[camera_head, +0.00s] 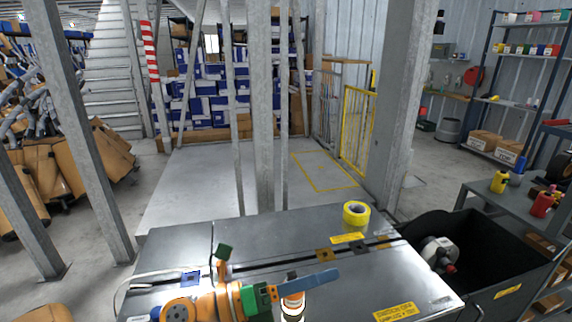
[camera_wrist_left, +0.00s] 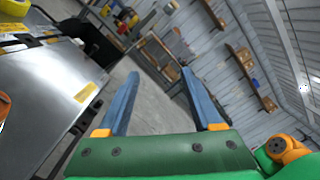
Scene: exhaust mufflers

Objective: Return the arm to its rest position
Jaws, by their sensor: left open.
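My left arm, orange with green gripper parts, reaches in along the bottom of the head view. Its left gripper (camera_head: 336,275) points right, with a blue finger above the metal table (camera_head: 190,243). In the left wrist view the left gripper (camera_wrist_left: 160,73) shows two blue fingers spread apart with nothing between them. Beyond them are the floor and the corrugated wall. My right gripper is in neither view.
A yellow tape roll (camera_head: 356,214) lies on the table's far right part. A black bin (camera_head: 508,270) with a grey and red item (camera_head: 440,253) inside stands at the right. Grey posts (camera_head: 262,110) rise behind the table. A side table (camera_head: 500,205) holds bottles.

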